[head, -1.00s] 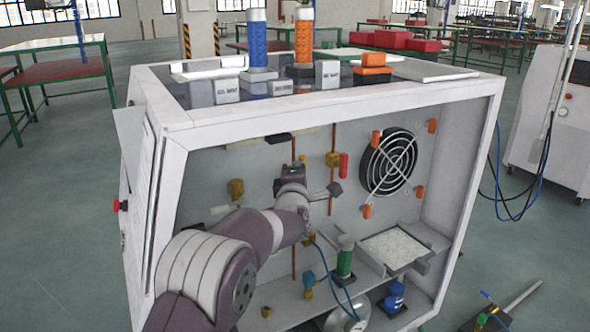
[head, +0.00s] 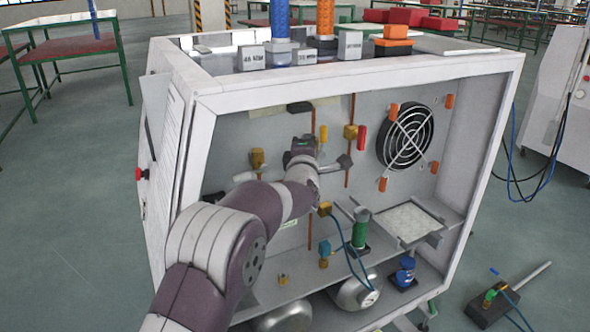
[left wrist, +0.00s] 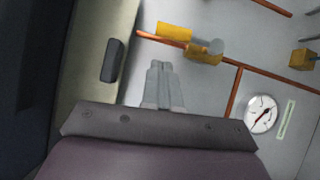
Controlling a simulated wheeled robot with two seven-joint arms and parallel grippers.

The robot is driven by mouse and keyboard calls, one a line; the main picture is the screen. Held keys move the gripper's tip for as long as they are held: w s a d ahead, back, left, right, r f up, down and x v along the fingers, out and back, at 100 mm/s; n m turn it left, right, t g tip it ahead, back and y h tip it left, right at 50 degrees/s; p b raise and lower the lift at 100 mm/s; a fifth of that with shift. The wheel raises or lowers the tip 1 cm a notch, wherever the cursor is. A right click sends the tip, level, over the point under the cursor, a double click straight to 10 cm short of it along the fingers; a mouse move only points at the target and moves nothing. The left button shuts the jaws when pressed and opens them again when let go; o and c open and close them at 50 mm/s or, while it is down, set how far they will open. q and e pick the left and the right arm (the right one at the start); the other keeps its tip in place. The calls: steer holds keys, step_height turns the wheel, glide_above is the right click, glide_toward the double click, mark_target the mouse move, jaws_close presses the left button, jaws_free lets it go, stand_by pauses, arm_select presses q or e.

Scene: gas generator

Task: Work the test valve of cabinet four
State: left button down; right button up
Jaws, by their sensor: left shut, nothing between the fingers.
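Cabinet four is not marked legibly; the open white cabinet (head: 330,83) fills the head view. Inside its back wall, vertical copper pipes carry a brass fitting (head: 350,132), with a red cylinder (head: 362,138) beside it and a yellow cylinder (head: 323,134) to its left. I cannot tell for sure which is the test valve. My left gripper (head: 303,148) is inside, close to this wall. In the left wrist view its fingers (left wrist: 164,66) are shut and empty, just below a yellow valve body (left wrist: 203,55) on a copper pipe, beside a yellow bar (left wrist: 174,31). Contact is unclear.
A fan (head: 405,135) with orange clips is on the back wall at right. Below are a shelf tray (head: 410,222), a green cylinder (head: 360,230) and blue hoses. A round gauge (left wrist: 261,114) shows in the left wrist view. The cabinet's frame bounds the opening.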

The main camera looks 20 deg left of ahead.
arm_select(q)
steer(key=s+d, duration=0.2)
steer(key=s, duration=0.8)
steer(key=s+d+f+m+g+h, duration=0.2)
steer(key=s+f+m+g, duration=0.2)
steer(key=f+m, duration=0.3)
steer(key=s+d+f+m+g+h, duration=0.1)
steer(key=s+f+m+g+h, duration=0.1)
steer(key=s+f+m+g, duration=0.5)
steer(key=s+a+f+m+g, duration=0.25)
steer(key=s+f+m, duration=0.2)
steer(key=s, duration=0.55)
steer(key=s+a+f+m+g, duration=0.2)
steer(key=s+f+m+g, duration=0.15)
steer(key=s+f, duration=0.45)
step_height(320, 180, up, 30)
steer(key=s+p, duration=0.2)
steer(key=p, duration=2.7)
steer(key=shift+r+n+y, duration=0.25)
steer(key=shift+n+y, duration=0.15)
arm_select(e)
step_height(320, 180, up, 29)
steer(key=shift+s, duration=0.25)
